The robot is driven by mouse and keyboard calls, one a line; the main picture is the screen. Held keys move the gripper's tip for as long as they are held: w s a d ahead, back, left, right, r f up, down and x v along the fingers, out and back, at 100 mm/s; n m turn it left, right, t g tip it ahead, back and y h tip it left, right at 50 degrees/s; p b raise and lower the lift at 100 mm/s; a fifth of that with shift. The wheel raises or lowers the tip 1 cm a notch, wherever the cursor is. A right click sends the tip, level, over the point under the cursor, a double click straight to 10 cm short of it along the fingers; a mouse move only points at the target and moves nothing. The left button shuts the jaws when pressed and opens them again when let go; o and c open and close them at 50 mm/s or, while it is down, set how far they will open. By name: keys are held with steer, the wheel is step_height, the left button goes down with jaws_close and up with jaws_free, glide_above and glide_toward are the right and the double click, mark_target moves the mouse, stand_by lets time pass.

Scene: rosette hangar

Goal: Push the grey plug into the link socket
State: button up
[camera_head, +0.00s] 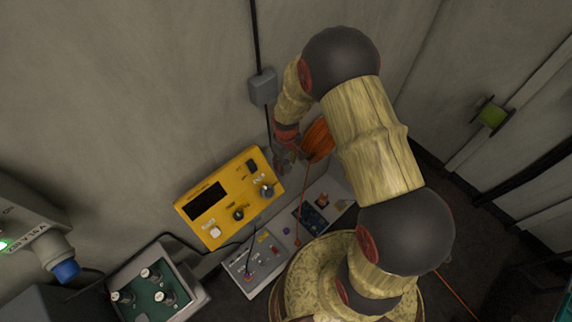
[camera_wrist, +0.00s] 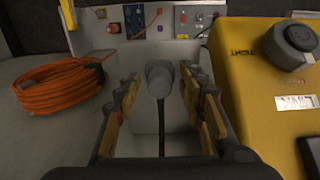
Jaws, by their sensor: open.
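In the wrist view the grey plug (camera_wrist: 159,74), with a black cable running down from it, lies between the two fingers of my gripper (camera_wrist: 162,98). The fingers are open, with a gap on each side of the plug. In the head view my gripper (camera_head: 286,156) is above the yellow box (camera_head: 228,197), near its upper right corner; the plug cannot be made out clearly there. The yellow box also shows at the right in the wrist view (camera_wrist: 258,82).
An orange cable coil (camera_wrist: 60,84) hangs left of my gripper in the wrist view, also in the head view (camera_head: 318,139). A grey control panel (camera_head: 252,268) stands below the yellow box. A green-topped box (camera_head: 150,290) with several knobs is at lower left. A grey wall box (camera_head: 263,87) is above.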

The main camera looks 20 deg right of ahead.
mark_target(286, 162)
steer(key=shift+c, duration=1.1)
steer(key=c, duration=0.8)
jaws_close()
steer(key=shift+r, duration=0.2)
steer(key=shift+r+p, duration=1.7)
steer(key=shift+r, duration=1.15)
steer(key=shift+f, duration=0.1)
